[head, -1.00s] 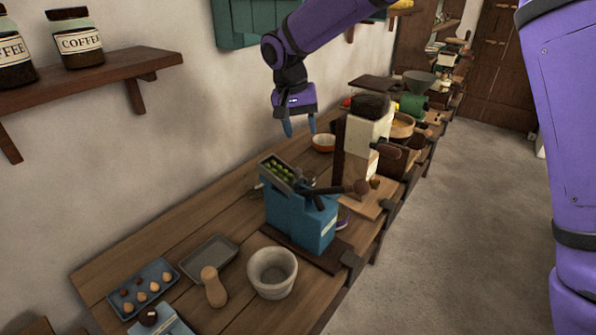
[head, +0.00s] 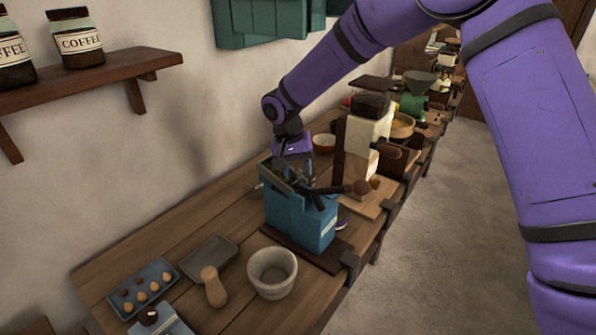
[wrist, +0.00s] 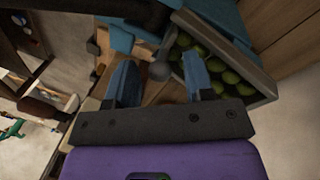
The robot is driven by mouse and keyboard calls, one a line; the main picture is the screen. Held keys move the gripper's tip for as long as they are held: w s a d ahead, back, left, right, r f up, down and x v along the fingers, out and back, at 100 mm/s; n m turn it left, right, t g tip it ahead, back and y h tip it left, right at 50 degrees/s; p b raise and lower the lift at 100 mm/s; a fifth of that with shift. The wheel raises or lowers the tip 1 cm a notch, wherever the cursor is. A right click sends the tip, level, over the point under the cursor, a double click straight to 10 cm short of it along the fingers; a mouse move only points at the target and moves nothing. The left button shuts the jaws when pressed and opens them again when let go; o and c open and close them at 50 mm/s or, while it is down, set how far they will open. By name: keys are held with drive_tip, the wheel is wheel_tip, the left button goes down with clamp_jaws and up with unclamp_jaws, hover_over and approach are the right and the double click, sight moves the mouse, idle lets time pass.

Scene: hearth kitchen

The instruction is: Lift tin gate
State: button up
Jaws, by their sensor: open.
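A blue machine (head: 300,220) stands on the wooden bench, with a tray of green olive-like fruit (wrist: 205,62) on its top. A small grey round knob (wrist: 160,71) on a thin stem shows between my fingers in the wrist view, beside the tray's end. I cannot tell whether it belongs to the tin gate, and no gate plate shows clearly. My gripper (head: 297,172) points down just behind the machine's top. Its two blue fingers (wrist: 159,58) are open, one on each side of the knob, with nothing gripped. The arm and tray partly hide this spot in the head view.
A dark lever with a round brown knob (head: 361,187) sticks out from the machine to the right. A cream and brown machine (head: 366,140) stands close behind. A stone mortar (head: 272,272), a pestle (head: 213,287) and a grey tray (head: 209,257) lie in front.

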drive_tip(key=shift+f, duration=0.45)
clamp_jaws()
drive_tip(key=shift+r, duration=1.2)
unclamp_jaws()
wheel_tip(320, 180, up, 11)
drive_tip(key=a, duration=0.2)
drive_tip(key=shift+f, duration=0.2)
